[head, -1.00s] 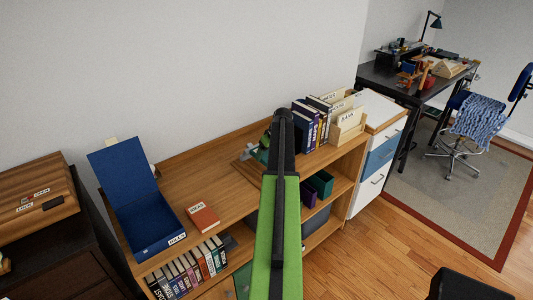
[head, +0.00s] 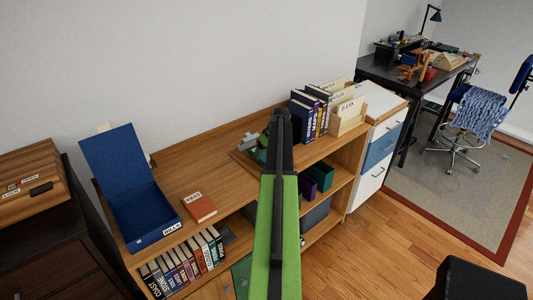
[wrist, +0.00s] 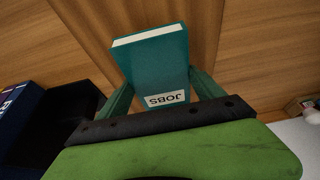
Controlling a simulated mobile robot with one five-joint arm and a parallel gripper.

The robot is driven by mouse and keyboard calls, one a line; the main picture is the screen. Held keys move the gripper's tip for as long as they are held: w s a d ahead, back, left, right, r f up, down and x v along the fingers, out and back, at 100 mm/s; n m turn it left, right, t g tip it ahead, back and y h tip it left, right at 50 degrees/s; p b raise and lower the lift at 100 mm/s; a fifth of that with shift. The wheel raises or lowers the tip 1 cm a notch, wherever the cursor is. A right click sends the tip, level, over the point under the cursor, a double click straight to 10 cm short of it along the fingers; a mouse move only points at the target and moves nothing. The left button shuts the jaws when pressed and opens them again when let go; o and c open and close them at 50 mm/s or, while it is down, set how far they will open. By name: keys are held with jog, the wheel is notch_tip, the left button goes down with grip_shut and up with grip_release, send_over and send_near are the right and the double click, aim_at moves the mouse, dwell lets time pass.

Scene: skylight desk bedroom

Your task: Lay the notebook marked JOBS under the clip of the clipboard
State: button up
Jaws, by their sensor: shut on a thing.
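The teal notebook marked JOBS (wrist: 155,60) is held between the fingers of my gripper (wrist: 160,90) in the wrist view, its label toward the palm. In the head view my arm hides most of the gripper and the notebook. The brown clipboard (head: 240,157) lies on the wooden shelf top, with its grey metal clip (head: 249,139) showing just left of my arm. The rest of the clipboard is hidden. I cannot tell whether the notebook touches it.
A red notebook (head: 198,207) and an open blue box (head: 150,222) marked BILLS are left on the shelf top (head: 190,170). Upright books (head: 301,115) and a wooden file holder (head: 345,118) stand right of my arm. A wall is behind.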

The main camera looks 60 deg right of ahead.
jog(key=shift+w+d+f+b, duration=0.25)
jog(key=shift+w, duration=0.5)
jog(key=shift+w+d+f+b, duration=0.2)
jog(key=shift+w+d+f, duration=0.05)
jog(key=shift+w, duration=0.45)
jog(key=shift+w+d+f+b, duration=0.25)
jog(key=shift+w, duration=0.5)
jog(key=o, duration=1.6)
jog(key=p+v, duration=1.6)
jog(key=v, duration=0.1)
jog(key=shift+r, duration=0.2)
jog(key=shift+s+a, duration=0.1)
